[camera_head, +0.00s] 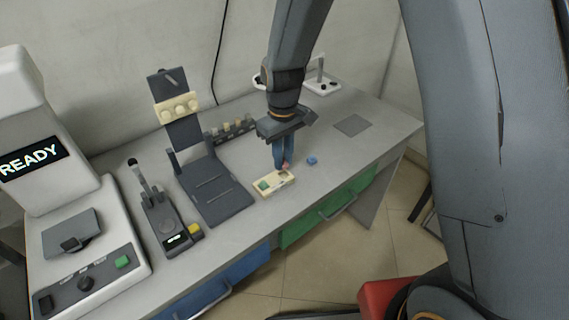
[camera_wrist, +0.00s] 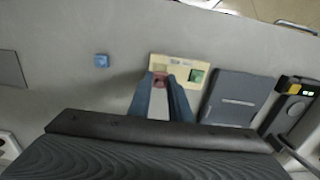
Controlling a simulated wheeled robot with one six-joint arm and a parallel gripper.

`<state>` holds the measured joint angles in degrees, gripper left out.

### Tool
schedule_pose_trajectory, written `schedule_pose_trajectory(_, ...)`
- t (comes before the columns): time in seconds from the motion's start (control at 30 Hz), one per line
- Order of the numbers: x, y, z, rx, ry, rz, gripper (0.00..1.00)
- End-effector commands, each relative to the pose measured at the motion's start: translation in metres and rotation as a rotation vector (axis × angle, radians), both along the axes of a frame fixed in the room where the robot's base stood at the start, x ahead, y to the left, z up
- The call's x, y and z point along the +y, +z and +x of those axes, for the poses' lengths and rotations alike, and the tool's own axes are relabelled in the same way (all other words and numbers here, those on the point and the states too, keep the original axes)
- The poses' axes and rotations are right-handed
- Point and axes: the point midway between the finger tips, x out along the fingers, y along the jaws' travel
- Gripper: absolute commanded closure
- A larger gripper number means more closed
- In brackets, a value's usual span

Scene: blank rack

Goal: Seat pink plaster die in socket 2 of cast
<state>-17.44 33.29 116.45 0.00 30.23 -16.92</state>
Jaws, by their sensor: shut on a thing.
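The cream cast (camera_head: 276,189) lies near the front edge of the bench. It also shows in the wrist view (camera_wrist: 178,64). A green die (camera_head: 263,185) sits in one end of the cast, and shows in the wrist view (camera_wrist: 197,76) at the right. My gripper (camera_head: 283,163) points down with its blue fingers shut on the pink die (camera_wrist: 160,79).
A small blue die (camera_head: 311,161) lies on the bench beside the cast. A dark stand (camera_head: 215,190) and a lever device (camera_head: 165,222) are to the left, with a white READY machine (camera_head: 90,250) beyond. A grey pad (camera_head: 351,125) lies at the right.

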Motion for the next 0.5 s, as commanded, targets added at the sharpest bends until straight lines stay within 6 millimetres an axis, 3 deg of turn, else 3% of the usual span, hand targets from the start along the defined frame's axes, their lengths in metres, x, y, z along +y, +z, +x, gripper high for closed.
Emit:
schedule_pose_trajectory(0.2,-0.001,-0.026,0.000,0.001,-0.003,-0.001,1.00)
schedule_pose_trajectory(0.5,-0.002,-0.029,0.001,0.000,-0.005,0.000,1.00)
